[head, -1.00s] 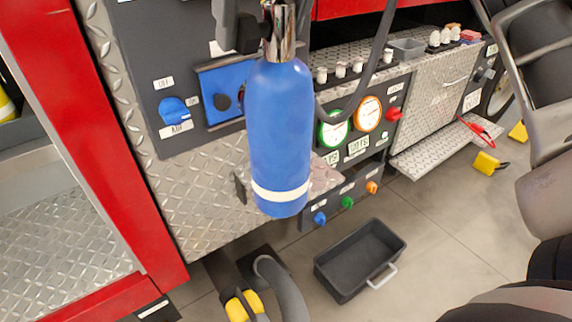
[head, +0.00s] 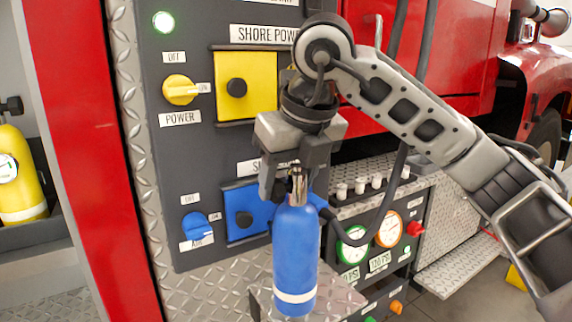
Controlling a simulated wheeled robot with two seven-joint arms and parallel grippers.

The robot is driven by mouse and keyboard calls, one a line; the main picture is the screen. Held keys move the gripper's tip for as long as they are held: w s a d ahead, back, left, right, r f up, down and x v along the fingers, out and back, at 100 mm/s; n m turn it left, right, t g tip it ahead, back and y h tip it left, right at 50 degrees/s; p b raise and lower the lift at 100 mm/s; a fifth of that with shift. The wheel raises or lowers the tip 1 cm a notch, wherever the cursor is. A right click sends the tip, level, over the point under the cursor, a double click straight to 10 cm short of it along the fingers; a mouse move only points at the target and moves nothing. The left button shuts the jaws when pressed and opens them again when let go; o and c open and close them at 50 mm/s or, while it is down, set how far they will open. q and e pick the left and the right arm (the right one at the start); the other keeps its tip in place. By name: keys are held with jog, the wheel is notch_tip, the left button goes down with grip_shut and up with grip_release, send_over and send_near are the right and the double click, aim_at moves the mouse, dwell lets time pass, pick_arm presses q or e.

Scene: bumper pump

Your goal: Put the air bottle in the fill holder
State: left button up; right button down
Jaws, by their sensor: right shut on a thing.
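The air bottle (head: 295,250) is blue with a white band near its base and a shiny metal neck. It hangs roughly upright in front of the truck's side panel. My right gripper (head: 296,180) is shut on its neck, with the arm reaching in from the right. A diamond-plate ledge (head: 340,303) shows behind and beside the bottle's lower end. It may be part of the fill holder, but the bottle covers much of it. I cannot tell whether bottle and ledge touch. My left gripper is not in view.
The dark panel carries a yellow box (head: 247,85), a blue box (head: 240,220), a blue knob (head: 196,226) and green and orange gauges (head: 388,229). A dark hose (head: 374,238) loops right of the bottle. A yellow bottle (head: 20,180) stands at far left.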

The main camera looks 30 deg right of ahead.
aim_at(289, 207)
jog(key=shift+w+d+f, duration=0.3)
jog(key=shift+w+f, duration=0.15)
jog(key=shift+f, duration=0.1)
jog(key=shift+w+d+f, duration=0.25)
jog(key=shift+w+f, duration=0.2)
jog(key=shift+f, duration=0.1)
jog(key=shift+w+f, duration=0.15)
jog(key=shift+f, duration=1.5)
jog(key=shift+f+b, duration=0.2)
jog(key=shift+b, duration=0.1)
jog(key=c, duration=0.5)
grip_release()
jog(key=shift+f, duration=0.1)
